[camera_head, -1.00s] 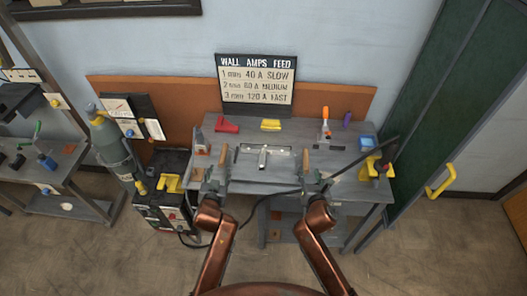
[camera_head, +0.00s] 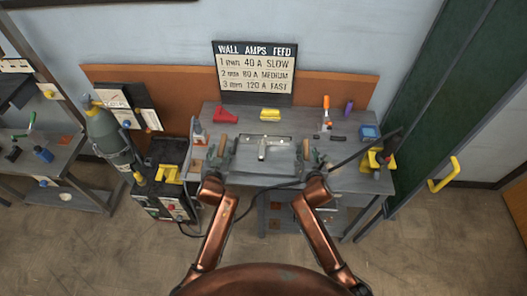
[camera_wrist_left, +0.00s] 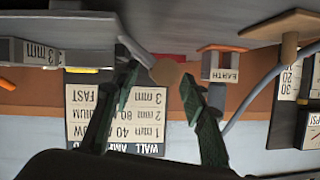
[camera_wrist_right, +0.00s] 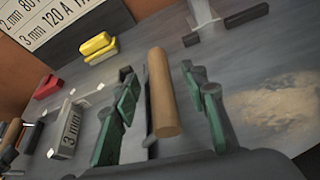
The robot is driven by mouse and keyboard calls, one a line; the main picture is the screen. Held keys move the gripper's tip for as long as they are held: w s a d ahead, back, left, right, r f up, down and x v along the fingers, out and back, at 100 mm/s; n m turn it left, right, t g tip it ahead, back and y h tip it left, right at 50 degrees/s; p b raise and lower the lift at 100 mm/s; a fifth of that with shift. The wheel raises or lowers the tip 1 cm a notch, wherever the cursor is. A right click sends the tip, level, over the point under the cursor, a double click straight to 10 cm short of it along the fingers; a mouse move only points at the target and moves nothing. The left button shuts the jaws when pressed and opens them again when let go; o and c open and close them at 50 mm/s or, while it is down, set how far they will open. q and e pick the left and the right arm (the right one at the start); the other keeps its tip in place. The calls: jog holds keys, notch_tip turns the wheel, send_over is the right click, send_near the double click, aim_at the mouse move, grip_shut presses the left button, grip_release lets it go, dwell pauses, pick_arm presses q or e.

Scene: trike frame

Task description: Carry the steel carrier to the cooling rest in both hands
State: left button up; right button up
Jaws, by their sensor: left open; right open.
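The steel carrier (camera_head: 250,165) lies at the front of the workbench, a grey plate with a bright T-shaped steel piece (camera_head: 263,146) on it and a wooden handle at each side. My left gripper (camera_head: 224,152) is open at the left handle (camera_head: 222,145). In the left wrist view the round handle end (camera_wrist_left: 166,72) sits between the spread fingers. My right gripper (camera_head: 309,155) is open at the right handle (camera_head: 306,148). In the right wrist view that handle (camera_wrist_right: 163,95) stands between the green finger pads, with gaps showing. I cannot tell which thing is the cooling rest.
A black cable crosses the bench front. A gas cylinder (camera_head: 105,130) and welder stand left; a green door (camera_head: 440,80) is right.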

aim_at(221, 148)
pick_arm(q)
jog(key=shift+x, duration=1.65)
pick_arm(e)
jog(key=shift+x, duration=1.7)
pick_arm(q)
jog(key=shift+c, duration=0.4)
pick_arm(e)
jog(key=shift+c, duration=0.4)
pick_arm(q)
grip_shut()
pick_arm(e)
grip_shut()
pick_arm(q)
jog(key=shift+w+r, duration=0.1)
jog(key=shift+r, duration=0.25)
pick_arm(e)
jog(key=shift+w+r, duration=0.1)
jog(key=shift+r, duration=0.3)
